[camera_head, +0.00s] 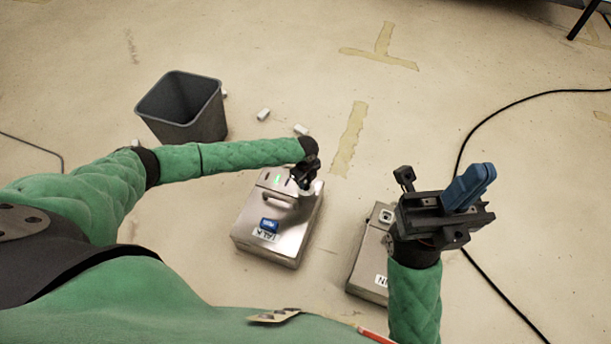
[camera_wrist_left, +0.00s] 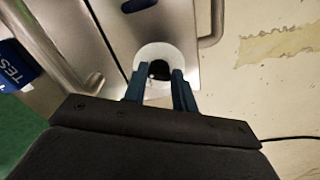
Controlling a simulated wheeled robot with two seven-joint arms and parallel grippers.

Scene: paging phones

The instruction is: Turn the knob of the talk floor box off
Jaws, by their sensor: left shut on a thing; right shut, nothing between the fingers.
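The talk floor box (camera_head: 290,236) is a silver metal box on the floor with a handle, a blue patch, a TALK label and a green light (camera_head: 277,181). My left gripper (camera_head: 305,184) is over its far right corner. In the left wrist view, the blue fingers (camera_wrist_left: 160,85) are shut on the knob, a round white piece with a dark centre (camera_wrist_left: 153,56). Which way the knob is turned cannot be told. My right gripper (camera_head: 471,186) is shut and empty, raised at the right with its blue fingers together.
A second metal box (camera_head: 366,266) stands at the right, partly hidden by my right arm. A grey bin (camera_head: 183,108) and small white pieces (camera_head: 263,114) are on the floor beyond my left arm. A black cable (camera_head: 500,104) runs along the right. Far floor is mostly clear.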

